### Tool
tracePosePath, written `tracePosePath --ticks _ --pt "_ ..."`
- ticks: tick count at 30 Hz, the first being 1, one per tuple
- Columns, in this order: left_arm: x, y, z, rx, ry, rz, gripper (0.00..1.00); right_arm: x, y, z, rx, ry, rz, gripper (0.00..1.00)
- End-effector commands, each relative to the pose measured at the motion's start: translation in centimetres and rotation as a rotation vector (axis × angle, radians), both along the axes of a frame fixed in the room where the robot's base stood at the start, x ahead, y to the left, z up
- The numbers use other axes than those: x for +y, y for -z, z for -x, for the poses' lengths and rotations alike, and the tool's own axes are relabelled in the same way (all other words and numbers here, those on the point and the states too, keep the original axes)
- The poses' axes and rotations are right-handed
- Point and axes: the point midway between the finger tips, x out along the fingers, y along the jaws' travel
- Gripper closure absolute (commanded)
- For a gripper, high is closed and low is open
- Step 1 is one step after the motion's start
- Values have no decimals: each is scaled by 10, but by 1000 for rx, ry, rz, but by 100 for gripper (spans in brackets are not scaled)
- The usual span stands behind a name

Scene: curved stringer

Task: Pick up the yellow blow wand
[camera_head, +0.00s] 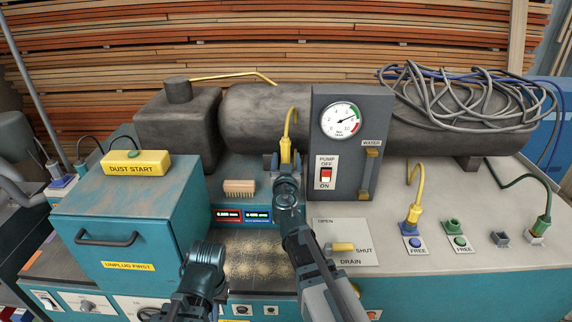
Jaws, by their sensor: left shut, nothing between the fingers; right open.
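The yellow blow wand (287,142) stands upright in a small grey-blue holder, left of the gauge panel. Its thin hooked tip points up in front of the dark tank. My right gripper (286,182) is open just below and in front of the wand's lower end, and it hides part of the holder. I cannot tell whether its fingers are around the wand or short of it. My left gripper (207,252) is shut and empty, low in front of the teal cabinet's right side, well away from the wand.
The gauge panel (350,188) stands close to the wand's right. A wooden brush (240,187) and lit displays (244,215) lie to its left. A teal cabinet (135,205) stands at the left. The drain lever (342,247) and a yellow plug (412,215) are to the right.

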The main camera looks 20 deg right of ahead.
Motion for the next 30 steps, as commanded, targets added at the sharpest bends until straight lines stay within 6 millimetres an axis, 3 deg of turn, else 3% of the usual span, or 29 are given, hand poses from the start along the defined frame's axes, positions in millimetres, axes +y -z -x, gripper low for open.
tracePosePath --ticks 11,19,30 --pt "0 -6 0 0 0 0 100 -7 -6 -39 0 -3 0 28" --pt "0 -6 0 0 0 0 100 -8 -6 -40 0 -4 0 28" --pt "0 -6 0 0 0 0 100 -8 -6 -40 0 -4 0 94"
